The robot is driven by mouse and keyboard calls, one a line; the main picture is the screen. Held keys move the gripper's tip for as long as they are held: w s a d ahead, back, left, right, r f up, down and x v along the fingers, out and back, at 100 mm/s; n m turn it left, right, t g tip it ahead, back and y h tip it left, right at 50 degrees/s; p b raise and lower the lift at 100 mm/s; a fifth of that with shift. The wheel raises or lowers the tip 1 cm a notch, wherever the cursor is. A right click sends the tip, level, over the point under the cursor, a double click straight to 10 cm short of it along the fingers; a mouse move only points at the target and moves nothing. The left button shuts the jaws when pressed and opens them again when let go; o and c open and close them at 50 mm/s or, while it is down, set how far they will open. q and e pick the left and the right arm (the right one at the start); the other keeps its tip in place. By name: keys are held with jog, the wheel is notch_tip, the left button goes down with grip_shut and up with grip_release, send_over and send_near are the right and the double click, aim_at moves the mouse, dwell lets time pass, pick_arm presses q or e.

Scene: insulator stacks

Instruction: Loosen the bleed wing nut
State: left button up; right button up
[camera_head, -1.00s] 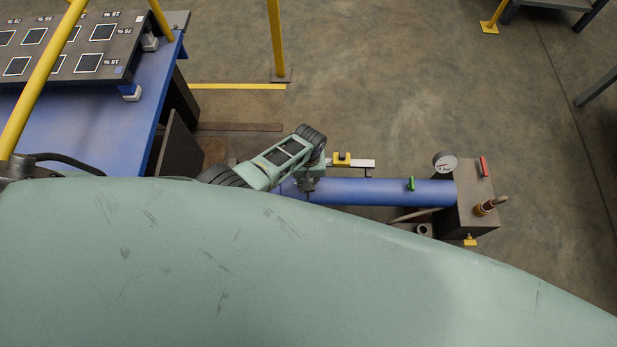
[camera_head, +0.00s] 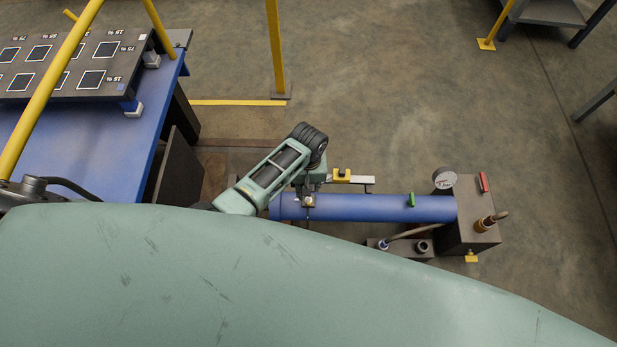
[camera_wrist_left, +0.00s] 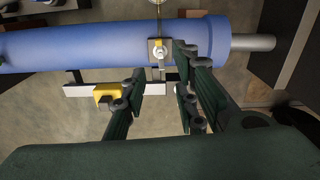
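A blue cylinder (camera_head: 380,208) lies across the floor area right of the blue table; it also shows in the left wrist view (camera_wrist_left: 90,45). Near its left end in the head view is a small pale metal fitting on a square plate (camera_head: 308,201). In the left wrist view this fitting (camera_wrist_left: 159,48) looks like a wing nut. My left gripper (camera_wrist_left: 160,62) is open, its fingers spread on either side below the fitting, with nothing between them that I can see held. Contact cannot be told. A small yellow fitting (camera_head: 471,256) shows at the far-end block. My right gripper is out of view.
A yellow block (camera_head: 342,175) on a white rail (camera_head: 362,180) sits beside the cylinder, close to a left finger. A dark block (camera_head: 465,205) carries a gauge (camera_head: 445,178), hose fitting and red handle. A green lever (camera_head: 411,199) stands on the cylinder. Yellow posts (camera_head: 275,45) stand behind.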

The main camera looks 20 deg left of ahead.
pick_arm(q)
jog(key=shift+r, duration=2.1)
